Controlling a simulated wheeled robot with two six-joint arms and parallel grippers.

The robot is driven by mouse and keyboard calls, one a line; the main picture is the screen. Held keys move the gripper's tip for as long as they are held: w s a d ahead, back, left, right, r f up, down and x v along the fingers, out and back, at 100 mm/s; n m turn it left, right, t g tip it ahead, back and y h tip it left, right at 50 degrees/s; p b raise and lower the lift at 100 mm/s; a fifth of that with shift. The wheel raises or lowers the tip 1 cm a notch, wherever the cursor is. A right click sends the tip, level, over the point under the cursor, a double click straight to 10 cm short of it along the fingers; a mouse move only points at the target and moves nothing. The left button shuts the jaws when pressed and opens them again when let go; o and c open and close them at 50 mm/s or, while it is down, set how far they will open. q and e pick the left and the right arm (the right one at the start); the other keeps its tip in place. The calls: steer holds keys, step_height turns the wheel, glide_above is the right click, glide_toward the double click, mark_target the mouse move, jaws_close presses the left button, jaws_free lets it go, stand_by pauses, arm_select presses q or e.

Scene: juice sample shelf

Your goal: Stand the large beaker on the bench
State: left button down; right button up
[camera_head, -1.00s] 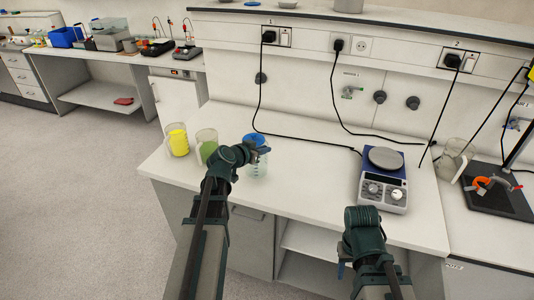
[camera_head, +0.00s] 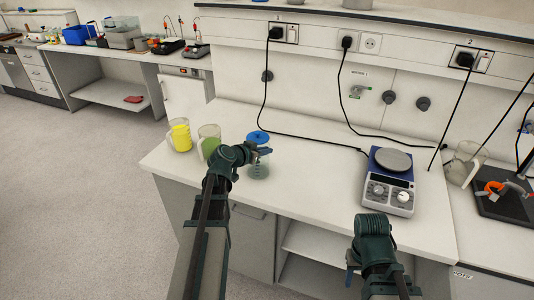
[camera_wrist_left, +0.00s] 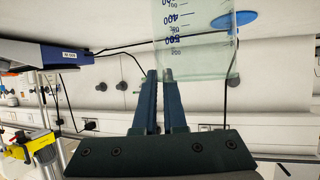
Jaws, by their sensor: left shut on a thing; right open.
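The large beaker (camera_head: 259,170) is clear glass with blue graduation marks. In the left wrist view, which is upside down, its wall (camera_wrist_left: 195,50) shows numbers such as 400 and 500, and its rim lies close to the fingers. My left gripper (camera_head: 264,151) is shut on the beaker's wall near the rim, with the fingers (camera_wrist_left: 160,75) on its edge. The beaker looks upright over the bench (camera_head: 310,205); I cannot tell whether its base touches. My right gripper (camera_head: 351,270) is open near the bench's front edge, its fingers mostly hidden by my arm.
A blue disc (camera_head: 258,137) lies behind the beaker. Beakers with yellow (camera_head: 181,137) and green (camera_head: 208,146) contents stand to the left. The bench between beaker and balance is clear.

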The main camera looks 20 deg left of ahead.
arm_select(q)
steer(key=shift+f, duration=0.2)
steer(key=c, duration=1)
jaws_free()
steer(key=shift+r, duration=0.1)
steer(key=shift+r, duration=0.15)
steer(key=p+v, duration=0.5)
steer(key=v, duration=0.7)
